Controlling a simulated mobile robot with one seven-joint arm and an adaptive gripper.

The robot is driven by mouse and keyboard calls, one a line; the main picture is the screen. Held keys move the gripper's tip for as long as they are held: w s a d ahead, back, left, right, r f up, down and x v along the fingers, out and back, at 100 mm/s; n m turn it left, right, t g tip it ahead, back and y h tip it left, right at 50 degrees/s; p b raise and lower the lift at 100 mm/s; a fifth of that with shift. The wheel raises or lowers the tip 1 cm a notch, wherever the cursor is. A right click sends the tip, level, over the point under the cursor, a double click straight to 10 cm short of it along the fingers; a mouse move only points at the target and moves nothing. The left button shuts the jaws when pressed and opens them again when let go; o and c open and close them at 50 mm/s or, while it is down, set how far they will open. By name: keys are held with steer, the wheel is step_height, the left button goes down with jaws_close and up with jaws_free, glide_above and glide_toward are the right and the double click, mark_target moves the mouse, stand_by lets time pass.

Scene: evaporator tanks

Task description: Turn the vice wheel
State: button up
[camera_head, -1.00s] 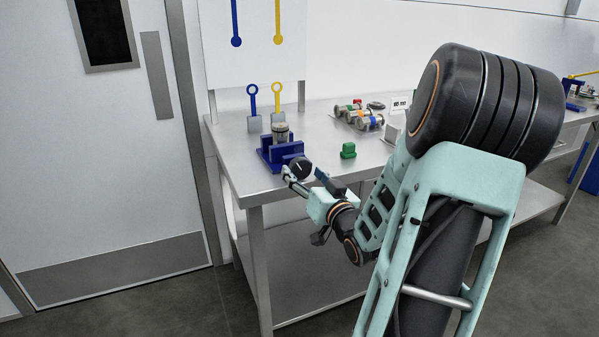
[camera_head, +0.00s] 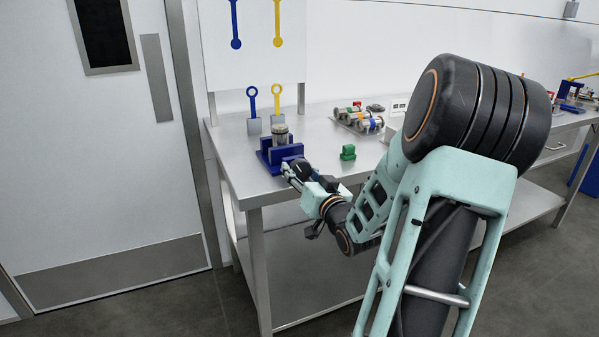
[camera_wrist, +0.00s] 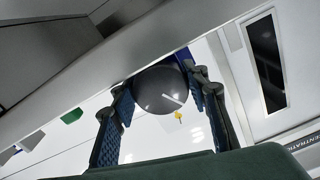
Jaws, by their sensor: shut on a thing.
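The blue vice (camera_head: 279,155) stands near the front left corner of the steel table, with a metal cylinder (camera_head: 280,135) upright in it. Its dark round wheel (camera_head: 303,168) faces the table's front edge and is partly hidden by my gripper (camera_head: 294,170). In the wrist view the wheel (camera_wrist: 160,90) is dark grey with a white line mark, slanting. My gripper (camera_wrist: 165,100) has one finger on each side of the wheel and is shut on it. The blue vice body is mostly hidden behind the wheel in the wrist view.
A green block (camera_head: 348,153) sits on the table right of the vice. A tray of metal parts (camera_head: 358,122) lies farther back. A blue wrench-like tool (camera_head: 252,105) and a yellow one (camera_head: 278,104) stand behind the vice. The table's front edge runs below my gripper.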

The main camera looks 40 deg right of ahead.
steer(key=shift+f+n+b, duration=0.1)
steer(key=shift+n+b, duration=0.2)
steer(key=shift+b, duration=0.05)
steer(key=n+b, duration=0.3)
steer(key=shift+f, duration=0.1)
steer(key=shift+n+b, duration=1.2)
steer(key=shift+n, duration=0.1)
steer(key=shift+d+r, duration=0.1)
steer(key=shift+r, duration=0.1)
steer(key=o, duration=1.2)
steer(key=shift+c, duration=0.2)
steer(key=shift+s, duration=0.1)
steer(key=v, duration=1.2)
